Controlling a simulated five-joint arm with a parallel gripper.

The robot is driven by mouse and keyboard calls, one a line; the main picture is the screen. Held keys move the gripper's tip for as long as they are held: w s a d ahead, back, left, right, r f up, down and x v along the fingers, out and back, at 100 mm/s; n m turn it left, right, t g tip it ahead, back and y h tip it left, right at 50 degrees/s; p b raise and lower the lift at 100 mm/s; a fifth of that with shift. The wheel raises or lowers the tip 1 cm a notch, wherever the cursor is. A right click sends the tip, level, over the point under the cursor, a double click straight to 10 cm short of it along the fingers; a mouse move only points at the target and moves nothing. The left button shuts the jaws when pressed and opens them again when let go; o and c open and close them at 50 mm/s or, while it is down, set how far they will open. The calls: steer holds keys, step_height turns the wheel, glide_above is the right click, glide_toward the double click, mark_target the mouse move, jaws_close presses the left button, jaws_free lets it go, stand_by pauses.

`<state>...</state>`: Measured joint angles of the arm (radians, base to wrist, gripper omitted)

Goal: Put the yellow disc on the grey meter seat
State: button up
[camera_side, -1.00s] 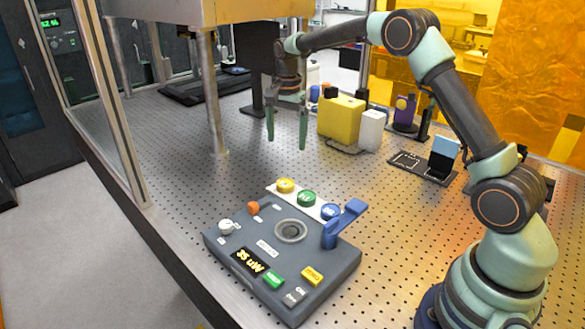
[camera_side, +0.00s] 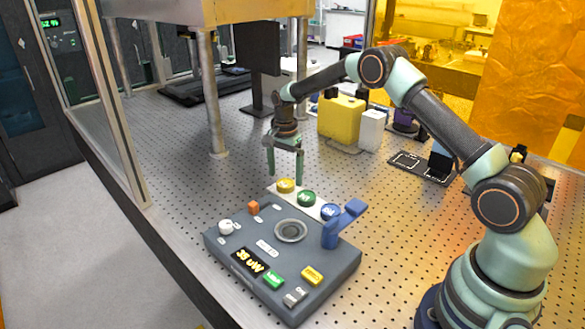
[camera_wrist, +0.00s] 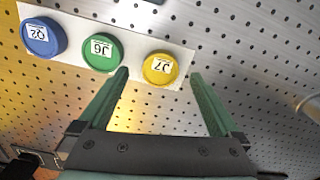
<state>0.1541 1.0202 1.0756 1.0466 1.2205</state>
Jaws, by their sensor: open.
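The yellow disc (camera_side: 286,186) lies at the left end of a white strip behind the dark grey meter box. It also shows in the wrist view (camera_wrist: 160,68), beyond and between my fingertips. The grey meter seat (camera_side: 290,230) is a round ring on top of the box, with nothing on it. My gripper (camera_side: 285,177) is open and points down just above the yellow disc. In the wrist view my green fingers (camera_wrist: 160,75) stand apart on either side of the disc's line, holding nothing. Whether the fingertips reach down beside the disc cannot be told.
A green disc (camera_side: 306,198) and a blue disc (camera_side: 330,211) lie on the same white strip (camera_wrist: 125,54). A blue lever (camera_side: 343,225) stands up at the box's right. Buttons and a display (camera_side: 248,260) sit at the front. The perforated table is clear to the left.

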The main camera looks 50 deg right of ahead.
mark_target(285, 183)
steer(key=shift+f, duration=1.25)
jaws_close()
steer(key=shift+r, duration=0.1)
step_height(285, 183, up, 19)
steer(key=s+a+r+n, duration=0.4)
steer(key=s+a+n, duration=0.1)
steer(key=s+n, duration=0.2)
steer(key=s+a+f+n, duration=0.1)
steer(key=s+a+n, duration=0.2)
steer(key=s+n, duration=0.65)
steer(key=shift+n, duration=0.75)
steer(key=shift+w+a+f, duration=0.1)
steer(key=shift+a+f, duration=0.9)
steer(key=shift+f, duration=1.85)
steer(key=shift+w+a+f, duration=0.1)
steer(key=shift+a+f, duration=0.85)
steer(key=shift+f, duration=1.9)
steer(key=shift+a+f, duration=1)
steer(key=shift+f, duration=1.85)
